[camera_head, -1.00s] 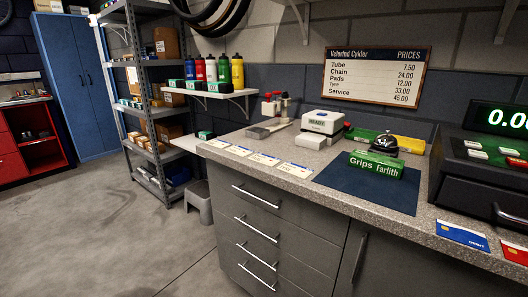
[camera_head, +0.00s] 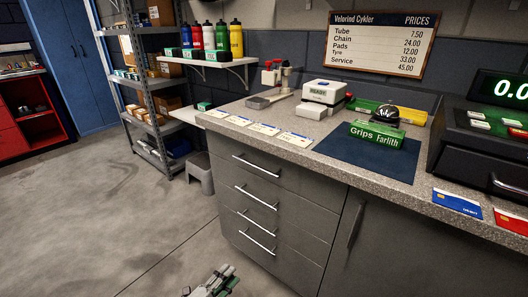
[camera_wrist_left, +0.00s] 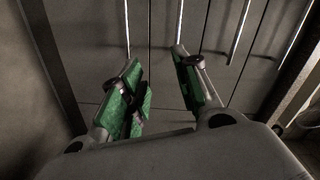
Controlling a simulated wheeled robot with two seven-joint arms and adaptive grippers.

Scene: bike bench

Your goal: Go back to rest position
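My left gripper (camera_head: 212,284) shows at the bottom edge of the head view, low in front of the grey drawer cabinet (camera_head: 275,190). In the left wrist view its two green-padded fingers (camera_wrist_left: 163,92) stand apart with nothing between them. The drawer fronts and long bar handles (camera_wrist_left: 238,32) lie beyond the fingertips in that view. My right gripper is in neither view now.
On the counter are a green grips box (camera_head: 376,134) on a blue mat (camera_head: 365,160), a white device (camera_head: 325,92), several cards (camera_head: 265,129) and a till (camera_head: 490,145). A shelf rack (camera_head: 150,85) stands left.

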